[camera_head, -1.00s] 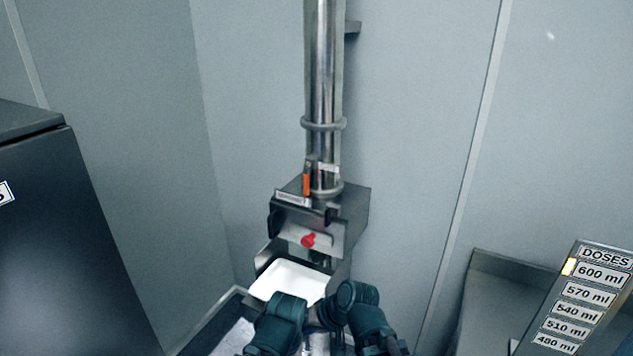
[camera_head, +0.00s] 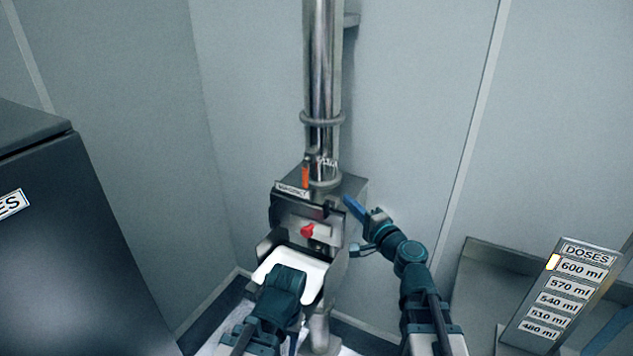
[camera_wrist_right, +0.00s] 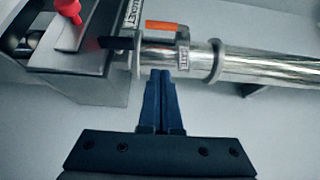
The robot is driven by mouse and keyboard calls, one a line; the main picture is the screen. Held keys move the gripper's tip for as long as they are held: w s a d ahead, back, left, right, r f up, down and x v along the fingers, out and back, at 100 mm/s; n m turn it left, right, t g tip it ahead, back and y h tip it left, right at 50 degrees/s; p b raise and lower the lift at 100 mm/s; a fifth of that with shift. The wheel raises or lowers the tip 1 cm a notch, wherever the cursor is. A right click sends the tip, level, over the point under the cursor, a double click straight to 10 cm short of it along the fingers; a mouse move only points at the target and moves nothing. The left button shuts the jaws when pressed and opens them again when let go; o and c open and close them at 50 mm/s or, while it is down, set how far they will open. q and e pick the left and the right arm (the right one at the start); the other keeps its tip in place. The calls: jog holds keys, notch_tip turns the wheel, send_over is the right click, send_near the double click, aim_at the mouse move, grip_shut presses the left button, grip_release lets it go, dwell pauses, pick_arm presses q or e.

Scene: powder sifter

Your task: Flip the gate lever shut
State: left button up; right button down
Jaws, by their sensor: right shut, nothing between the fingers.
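The steel sifter (camera_head: 352,192) stands below a shiny vertical pipe (camera_head: 323,80). An orange lever (camera_head: 305,176) stands upright against the pipe's foot; it also shows in the right wrist view (camera_wrist_right: 163,26). A red knob (camera_head: 307,230) sits on the sifter's front, and part of it shows in the right wrist view (camera_wrist_right: 68,8). My right gripper (camera_head: 348,200) is at the sifter's upper right side; its blue fingers are together and empty (camera_wrist_right: 163,75), pointing at the pipe's foot, apart from the orange lever. My left gripper (camera_head: 283,275) is at the white tray's near edge; its fingers are hidden.
The white tray (camera_head: 308,271) is below the red knob, at the sifter's lower opening. A dark cabinet (camera_head: 80,240) stands at left. A doses board (camera_head: 560,295) and a grey metal surface (camera_head: 490,263) are at right. Walls close in behind the sifter.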

aim_at(307, 182)
jog(key=x, duration=1)
jog(key=shift+w+a, duration=0.2)
jog(key=shift+w, duration=0.1)
jog(key=shift+w+a, duration=0.15)
jog(key=shift+a, duration=1.05)
jog(key=shift+w+a, duration=0.2)
jog(key=shift+a, duration=0.45)
jog(key=shift+w+a+f+b, duration=0.55)
jog(key=shift+a+f+b, duration=0.2)
jog(key=shift+a, duration=0.2)
jog(key=shift+w+a, duration=0.1)
jog(key=shift+r, duration=0.1)
